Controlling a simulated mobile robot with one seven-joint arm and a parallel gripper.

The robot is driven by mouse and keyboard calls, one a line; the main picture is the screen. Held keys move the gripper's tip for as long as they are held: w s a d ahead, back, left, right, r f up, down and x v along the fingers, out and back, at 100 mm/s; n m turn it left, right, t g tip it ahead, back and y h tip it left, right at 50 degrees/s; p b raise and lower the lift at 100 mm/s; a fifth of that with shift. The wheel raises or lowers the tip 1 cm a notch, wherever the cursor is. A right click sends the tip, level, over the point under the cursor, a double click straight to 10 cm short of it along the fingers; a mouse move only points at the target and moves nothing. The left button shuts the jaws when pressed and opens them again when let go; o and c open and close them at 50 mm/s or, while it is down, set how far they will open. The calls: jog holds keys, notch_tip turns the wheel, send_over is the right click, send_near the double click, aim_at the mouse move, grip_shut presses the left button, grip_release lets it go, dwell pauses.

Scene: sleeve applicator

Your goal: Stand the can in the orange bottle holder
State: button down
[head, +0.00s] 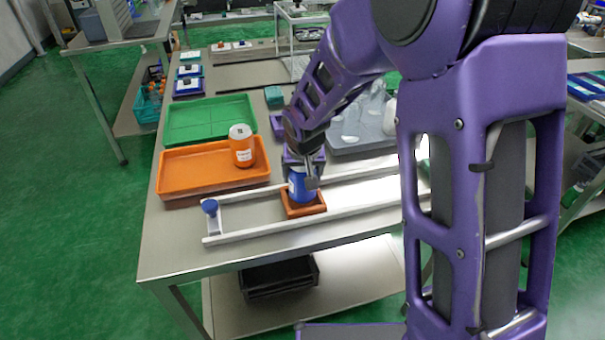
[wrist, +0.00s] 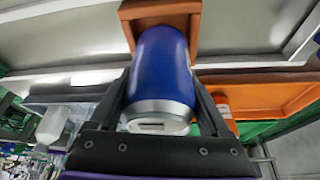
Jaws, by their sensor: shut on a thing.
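A blue can (head: 298,186) with a silver end is held in my gripper (head: 311,184), and it also shows large in the wrist view (wrist: 162,75) between the two fingers. The orange bottle holder (head: 303,210) is a square, brown-orange frame on the rail fixture. In the head view the can is upright, with its lower end at the holder's opening. In the wrist view the holder (wrist: 160,8) surrounds the can's far end. The can's bottom is hidden, so I cannot tell whether it touches the holder's floor.
An orange tray (head: 180,174) with an orange-and-white jar (head: 241,146) stands left of the holder, with a green tray (head: 210,118) behind it. White rails (head: 350,209) run along both sides of the holder.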

jog(key=shift+f+b, duration=0.7)
jog(key=shift+f, duration=0.15)
grip_release()
jog(key=shift+r+p, duration=3.1)
jog(key=shift+r, duration=1.45)
